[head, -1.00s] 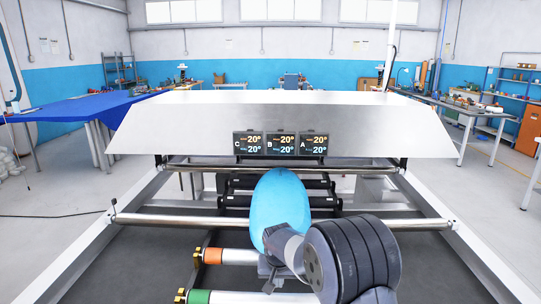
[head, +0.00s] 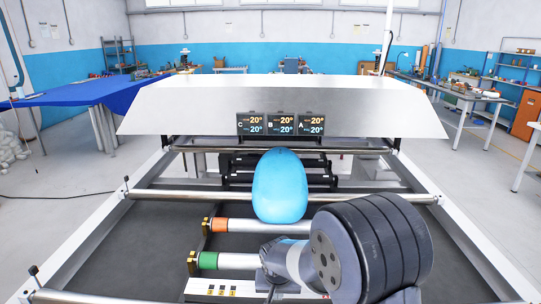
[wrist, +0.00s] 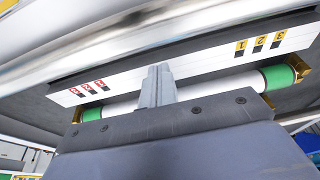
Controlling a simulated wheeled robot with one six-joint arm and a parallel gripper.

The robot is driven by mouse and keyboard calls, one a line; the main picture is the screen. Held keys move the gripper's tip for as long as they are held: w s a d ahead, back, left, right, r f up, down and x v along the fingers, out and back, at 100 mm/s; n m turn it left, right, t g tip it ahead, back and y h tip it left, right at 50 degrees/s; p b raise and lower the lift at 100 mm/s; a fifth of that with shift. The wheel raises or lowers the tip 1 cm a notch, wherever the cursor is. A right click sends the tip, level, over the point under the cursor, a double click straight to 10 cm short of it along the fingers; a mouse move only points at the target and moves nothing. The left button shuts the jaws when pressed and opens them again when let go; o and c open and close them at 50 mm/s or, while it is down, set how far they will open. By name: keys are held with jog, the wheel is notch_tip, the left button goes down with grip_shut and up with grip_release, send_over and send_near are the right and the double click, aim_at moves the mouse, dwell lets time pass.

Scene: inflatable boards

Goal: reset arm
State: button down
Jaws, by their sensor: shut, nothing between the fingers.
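My gripper (wrist: 157,86) shows in the wrist view with its grey fingers together and nothing between them. The fingers stand in front of a white roller (wrist: 215,89) with green ends; I cannot tell whether they touch it. In the head view my grey wrist and black ringed joint are at the lower right, and the gripper's fingers are not clear there. A smooth blue rounded shape, seemingly part of my arm, stands in the middle of the head view and hides part of the machine behind it.
The machine frame has a metal cross bar (head: 180,196), a white roller with an orange end (head: 219,225) and one with a green end (head: 208,260). Three small displays (head: 281,124) are mounted on the white hood (head: 200,103). A blue-covered table (head: 70,95) stands left.

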jog(key=shift+s, duration=2.2)
